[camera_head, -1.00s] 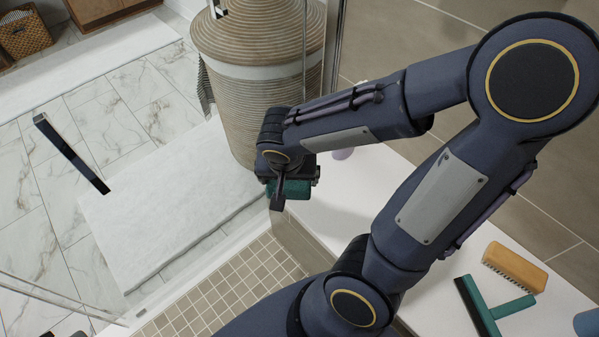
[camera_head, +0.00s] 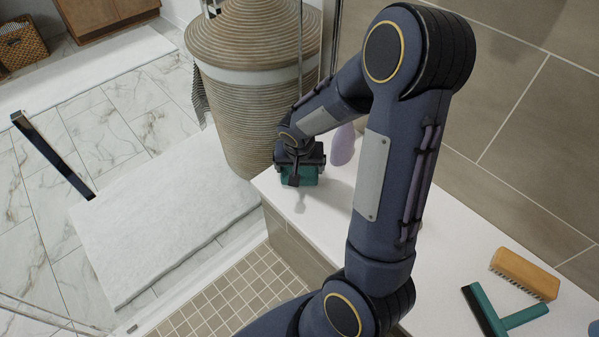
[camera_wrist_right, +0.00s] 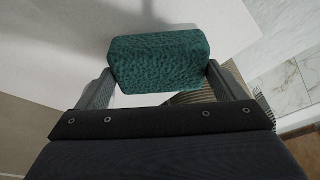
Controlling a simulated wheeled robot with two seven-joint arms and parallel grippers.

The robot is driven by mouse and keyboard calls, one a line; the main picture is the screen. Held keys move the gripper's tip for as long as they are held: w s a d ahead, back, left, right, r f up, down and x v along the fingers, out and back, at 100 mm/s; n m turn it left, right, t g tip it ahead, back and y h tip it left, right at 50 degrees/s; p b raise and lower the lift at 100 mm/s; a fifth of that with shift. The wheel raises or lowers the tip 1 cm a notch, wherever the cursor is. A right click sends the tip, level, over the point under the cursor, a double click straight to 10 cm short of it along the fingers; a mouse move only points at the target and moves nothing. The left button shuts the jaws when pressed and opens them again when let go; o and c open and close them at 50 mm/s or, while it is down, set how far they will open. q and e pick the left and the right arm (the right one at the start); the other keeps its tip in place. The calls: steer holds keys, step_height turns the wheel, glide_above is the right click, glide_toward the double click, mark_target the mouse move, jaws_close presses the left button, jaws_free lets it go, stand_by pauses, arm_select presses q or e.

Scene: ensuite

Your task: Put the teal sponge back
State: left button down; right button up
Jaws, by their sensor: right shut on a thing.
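The teal sponge (camera_head: 306,175) is held in my right gripper (camera_head: 299,178) above the far left end of the white bench (camera_head: 335,225). In the right wrist view the teal sponge (camera_wrist_right: 159,62) sits between the two fingers (camera_wrist_right: 159,88), which press on its sides. A shadow lies on the bench top below the sponge, which seems a little above the surface. The gripper body hides part of the sponge in the head view. My left gripper is not in view.
A lilac object (camera_head: 343,146) stands on the bench just right of my gripper. A teal squeegee (camera_head: 498,312) and a wooden brush (camera_head: 525,273) lie at the near right. A large woven basket (camera_head: 250,95) stands behind the bench's left end. The bench middle is partly hidden by my arm.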

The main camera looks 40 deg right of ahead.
steer(key=shift+f, duration=0.9)
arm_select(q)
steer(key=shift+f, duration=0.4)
arm_select(e)
steer(key=shift+f+b, duration=0.2)
steer(key=shift+b, duration=0.15)
steer(key=o, duration=0.7)
steer(key=shift+r, duration=0.1)
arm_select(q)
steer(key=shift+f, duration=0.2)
